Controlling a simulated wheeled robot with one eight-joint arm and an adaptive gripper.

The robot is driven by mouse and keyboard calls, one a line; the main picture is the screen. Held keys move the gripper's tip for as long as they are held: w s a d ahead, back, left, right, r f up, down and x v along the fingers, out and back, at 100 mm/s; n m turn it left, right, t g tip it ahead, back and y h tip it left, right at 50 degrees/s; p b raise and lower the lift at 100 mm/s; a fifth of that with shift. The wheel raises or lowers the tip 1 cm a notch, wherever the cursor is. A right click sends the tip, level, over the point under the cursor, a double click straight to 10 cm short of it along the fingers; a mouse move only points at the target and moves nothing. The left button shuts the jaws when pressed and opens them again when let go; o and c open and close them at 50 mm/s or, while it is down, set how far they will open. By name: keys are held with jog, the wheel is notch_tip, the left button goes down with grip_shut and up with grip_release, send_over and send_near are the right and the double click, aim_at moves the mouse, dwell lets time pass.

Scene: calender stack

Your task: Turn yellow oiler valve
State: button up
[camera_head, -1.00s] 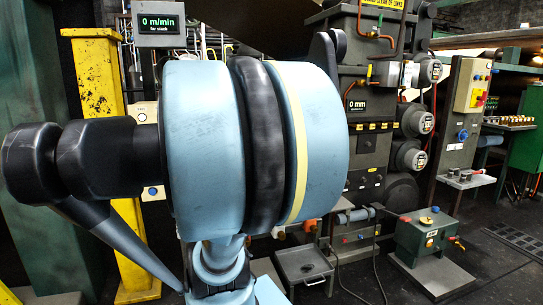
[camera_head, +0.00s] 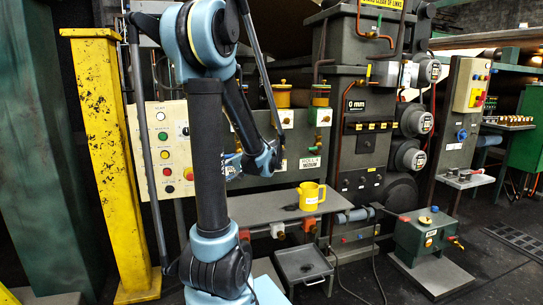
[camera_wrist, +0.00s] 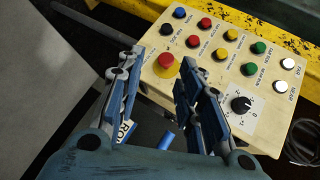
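I cannot tell which small part is the valve handle. My arm stands in front of the machine at the left of these cups, with its end below them. In the wrist view my gripper (camera_wrist: 160,72) is open, with two separate fingers and nothing held between them. No oiler shows in the wrist view.
A beige button panel (camera_wrist: 222,70) with coloured buttons and a black knob lies beyond the fingers in the wrist view. A yellow jug (camera_head: 310,196) stands on a grey shelf (camera_head: 262,208). A scuffed yellow post (camera_head: 106,150) stands at left.

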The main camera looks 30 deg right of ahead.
jog(key=s+d+m+t+h, duration=0.1)
jog(key=d+m+t, duration=0.15)
jog(key=d, duration=0.65)
jog(key=s+d+m+t, duration=0.1)
jog(key=d+t, duration=0.2)
jog(key=d, duration=0.5)
jog(key=s+d+m+t+h, duration=0.1)
jog(key=s+d+t+h, duration=0.1)
jog(key=s+d, duration=0.35)
jog(key=s+d+m+t+h, duration=0.1)
jog(key=s+d+t, duration=0.15)
jog(key=d, duration=0.55)
jog(key=x, duration=1.6)
jog(key=shift+w+f, duration=0.3)
jog(key=shift+w, duration=0.05)
